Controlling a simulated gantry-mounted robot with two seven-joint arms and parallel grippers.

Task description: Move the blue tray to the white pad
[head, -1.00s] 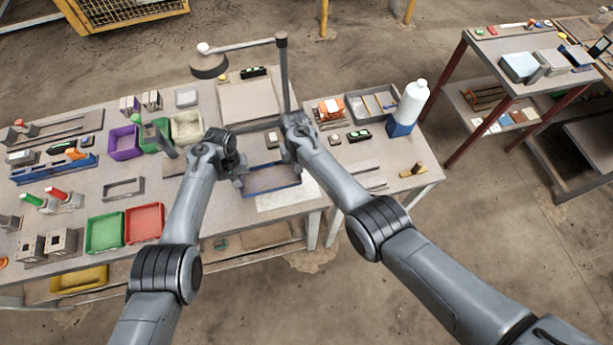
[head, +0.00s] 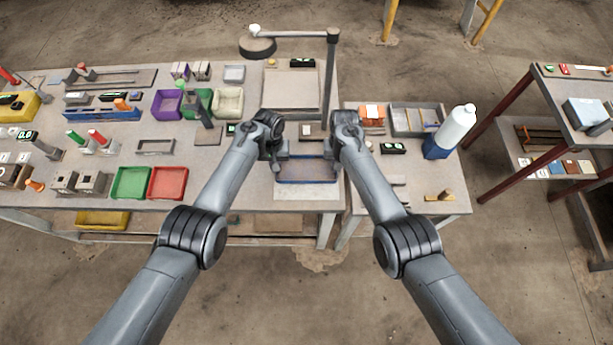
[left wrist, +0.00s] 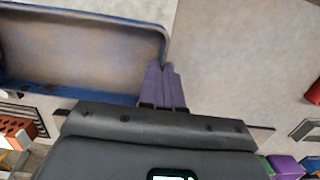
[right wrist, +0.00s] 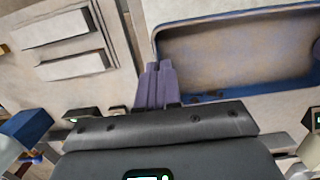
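The blue tray (head: 306,181) is a shallow rectangular tray with a worn tan inside. It is at the front right of the large table, over the back part of the whitish pad (head: 302,192), whose front strip shows. I cannot tell whether the tray touches the pad. My left gripper (left wrist: 161,66) is at the tray's left end, its purple fingers close together on the end wall. My right gripper (right wrist: 158,66) is likewise closed on the right end wall. The tray also shows in the left wrist view (left wrist: 85,55) and the right wrist view (right wrist: 240,55).
Green (head: 131,182) and red (head: 168,182) bins stand to the left. A grey board (head: 291,90) and a dark post (head: 331,85) are behind the tray. A side table at right holds a white bottle (head: 457,126) and a grey tray (head: 416,119). A gap separates the tables.

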